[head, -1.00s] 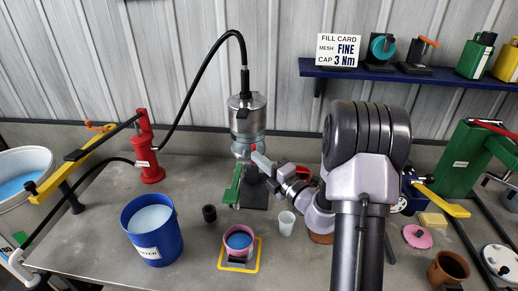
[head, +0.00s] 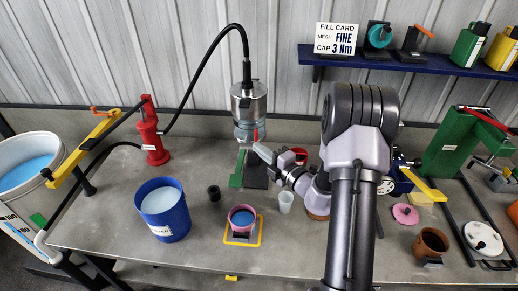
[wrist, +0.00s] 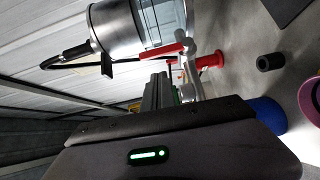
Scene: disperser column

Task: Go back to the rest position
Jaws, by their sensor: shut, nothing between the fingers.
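My gripper (head: 264,153) is shut and empty in the head view, beside the lower part of the disperser column, a metal cylinder (head: 248,102) with a glass section below it. A red lever (head: 256,136) and a green handle (head: 238,170) show close to the gripper tip. In the wrist view, the dark gripper body (wrist: 175,148) with a green light fills the bottom. The metal cylinder (wrist: 130,28) and the red lever (wrist: 160,52) lie just beyond it. I cannot tell whether the gripper touches the lever.
A blue bucket (head: 163,222), a black cup (head: 214,193), a pink pot (head: 241,208) on a yellow-edged stand and a clear cup (head: 285,203) stand on the bench. A red pump (head: 152,138) stands back left. The blue shelf (head: 430,66) is at upper right.

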